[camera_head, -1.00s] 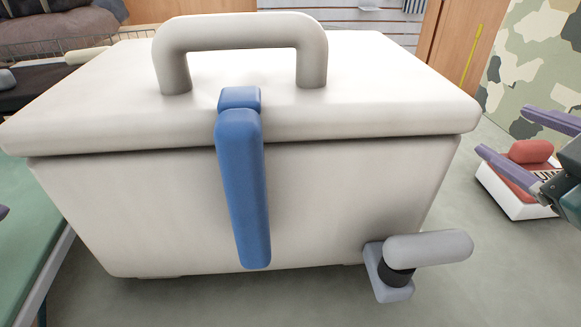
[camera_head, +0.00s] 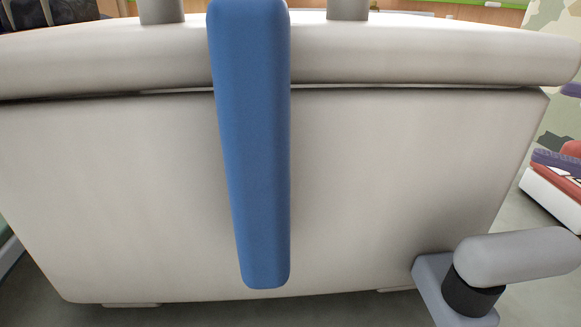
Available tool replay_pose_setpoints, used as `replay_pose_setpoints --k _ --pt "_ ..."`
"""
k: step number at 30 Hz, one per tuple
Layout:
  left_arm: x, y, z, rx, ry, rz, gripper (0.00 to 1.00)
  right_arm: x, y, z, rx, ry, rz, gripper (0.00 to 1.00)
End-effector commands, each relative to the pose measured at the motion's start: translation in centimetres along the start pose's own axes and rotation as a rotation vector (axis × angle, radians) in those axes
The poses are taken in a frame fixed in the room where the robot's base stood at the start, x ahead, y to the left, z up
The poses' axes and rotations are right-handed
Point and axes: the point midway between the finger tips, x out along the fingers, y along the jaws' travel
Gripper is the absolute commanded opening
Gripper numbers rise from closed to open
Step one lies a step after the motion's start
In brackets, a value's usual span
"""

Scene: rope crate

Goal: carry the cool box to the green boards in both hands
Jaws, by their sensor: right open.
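The cool box (camera_head: 120,190) is cream-white and fills most of the view, close in front of me. Its lid (camera_head: 100,55) is shut, with a blue latch (camera_head: 252,150) down the front. Only the feet of its top handle (camera_head: 348,10) show. A grey tap-like fitting (camera_head: 515,255) sits at its lower right front. My right gripper (camera_head: 568,125) shows only as purple fingers at the right edge, open, to the right of the box and apart from it in the picture. My left gripper is out of view. I cannot make out the green boards for certain.
A white container with red things (camera_head: 550,198) stands on the grey floor (camera_head: 508,225) at the right. A camouflage-patterned surface (camera_head: 555,100) is behind it. A sliver of a green-topped surface (camera_head: 8,250) shows at the left edge. The box hides most of what lies behind.

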Motion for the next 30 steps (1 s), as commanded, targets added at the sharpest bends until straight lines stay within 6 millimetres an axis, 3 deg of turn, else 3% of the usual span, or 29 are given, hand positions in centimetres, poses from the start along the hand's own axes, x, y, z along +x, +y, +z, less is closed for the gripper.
replay_pose_setpoints --k 5,18,30 --pt "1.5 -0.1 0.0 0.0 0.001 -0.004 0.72 1.5 0.1 0.0 -0.001 0.002 0.004 0.72" --pt "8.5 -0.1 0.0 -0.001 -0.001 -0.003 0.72 8.5 0.1 0.0 0.001 0.0 0.004 0.72" --pt "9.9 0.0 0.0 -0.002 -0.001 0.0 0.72 9.9 0.0 0.0 0.001 0.0 0.001 0.72"
